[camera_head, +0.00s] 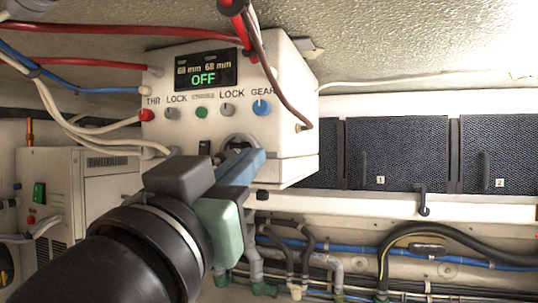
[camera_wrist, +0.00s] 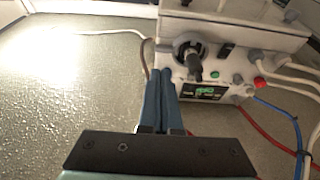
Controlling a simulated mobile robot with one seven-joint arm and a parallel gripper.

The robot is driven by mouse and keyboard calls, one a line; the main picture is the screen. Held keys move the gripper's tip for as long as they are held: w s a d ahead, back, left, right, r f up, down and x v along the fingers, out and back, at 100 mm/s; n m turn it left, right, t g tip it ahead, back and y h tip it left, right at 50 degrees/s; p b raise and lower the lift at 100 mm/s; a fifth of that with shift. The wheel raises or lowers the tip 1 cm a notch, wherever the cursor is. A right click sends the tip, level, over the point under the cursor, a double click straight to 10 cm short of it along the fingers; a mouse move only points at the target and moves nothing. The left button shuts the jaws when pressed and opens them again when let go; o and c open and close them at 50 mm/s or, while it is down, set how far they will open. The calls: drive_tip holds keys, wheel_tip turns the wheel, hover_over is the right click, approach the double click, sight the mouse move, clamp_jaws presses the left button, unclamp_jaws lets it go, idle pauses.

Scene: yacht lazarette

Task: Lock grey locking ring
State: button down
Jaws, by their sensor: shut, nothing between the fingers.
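The white control box (camera_head: 290,85) carries a round grey ring fitting (camera_head: 238,142) low on its front, partly hidden behind my gripper in the head view. In the wrist view this ring (camera_wrist: 188,46) shows upside down, with a dark grey stem standing out from it. Two small grey knobs (camera_head: 172,113) (camera_head: 227,109) sit under LOCK labels. I cannot tell for sure which part is the grey locking ring. My gripper (camera_head: 252,157) has its blue fingers shut and empty, just in front of the box. In the wrist view its fingertips (camera_wrist: 160,74) appear beside the ring; contact cannot be told.
A red knob (camera_head: 146,115), green button (camera_head: 201,112) and blue knob (camera_head: 262,107) share the panel below a display (camera_head: 206,69) reading OFF. Red, white and brown cables run around the box. Dark lockers (camera_head: 395,150) stand right; hoses run below.

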sight(272, 153)
drive_tip(key=p+x, duration=0.2)
drive_tip(key=x, duration=0.4)
drive_tip(key=shift+s+f+m+g+h+b, duration=0.15)
drive_tip(key=shift+f+m+h+b, duration=0.2)
drive_tip(key=shift+m+b, duration=0.4)
drive_tip(key=shift+w+f+m+g+h+b, duration=0.15)
drive_tip(key=shift+f+m+h+b, duration=0.15)
drive_tip(key=shift+m+b, duration=0.45)
drive_tip(key=shift+s+f+m+h+b, duration=0.1)
drive_tip(key=shift+f+m+h+b, duration=0.2)
drive_tip(key=shift+m+b, duration=0.45)
drive_tip(key=shift+a+f+m+g+h+b, duration=0.15)
drive_tip(key=shift+m+g+h+b, duration=0.25)
drive_tip(key=shift+m, duration=0.5)
drive_tip(key=shift+d+f+m+g+h+b, duration=0.1)
drive_tip(key=shift+f+m+g+h+b, duration=0.3)
drive_tip(key=shift+m, duration=0.45)
drive_tip(key=shift+a+f+m+g+h+b, duration=0.15)
drive_tip(key=shift+m+b, duration=0.25)
drive_tip(key=shift+m, duration=0.35)
drive_tip(key=shift+f+m+g+h+b, duration=0.15)
drive_tip(key=shift+m+b, duration=0.25)
drive_tip(key=shift+m, duration=0.35)
drive_tip(key=shift+a, duration=0.15)
drive_tip(key=shift+f, duration=0.1)
